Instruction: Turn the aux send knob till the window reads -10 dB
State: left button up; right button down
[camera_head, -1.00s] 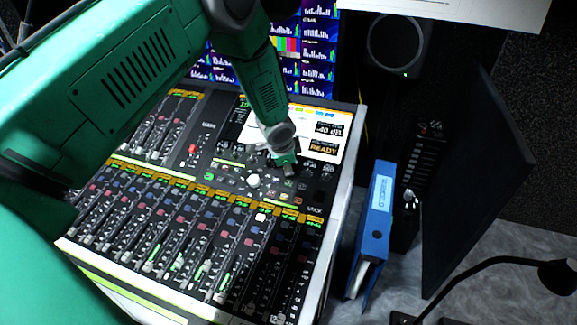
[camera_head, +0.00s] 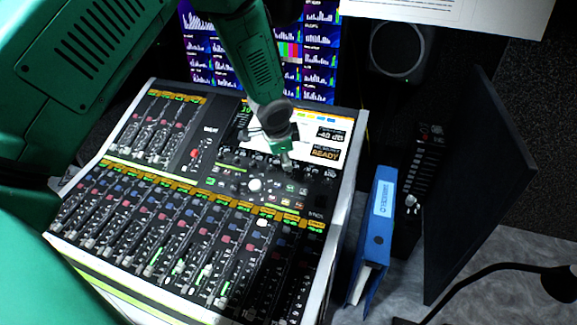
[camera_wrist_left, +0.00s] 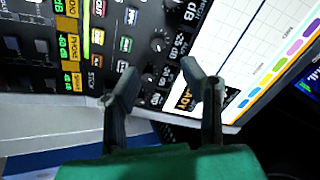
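The mixing console (camera_head: 345,205) has a bright screen with a window (camera_head: 327,133) that appears to read -40 dB; a READY box (camera_head: 325,154) sits below it. My left gripper (camera_head: 285,160) is over the upper right knob area, just below the screen. Small dark knobs (camera_wrist_left: 158,45) with dB labels lie below and beyond the fingers. I cannot tell which is the aux send knob or whether a finger touches one. My right gripper is not in view.
Faders fill the console's front. A blue binder (camera_head: 378,235) stands right of it, beside a dark upright panel (camera_head: 470,185) and a black lamp (camera_head: 555,275). A monitor (camera_head: 210,60) and a speaker (camera_head: 398,45) are behind.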

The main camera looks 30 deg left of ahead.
pick_arm(q)
jog(key=shift+v, duration=1.75)
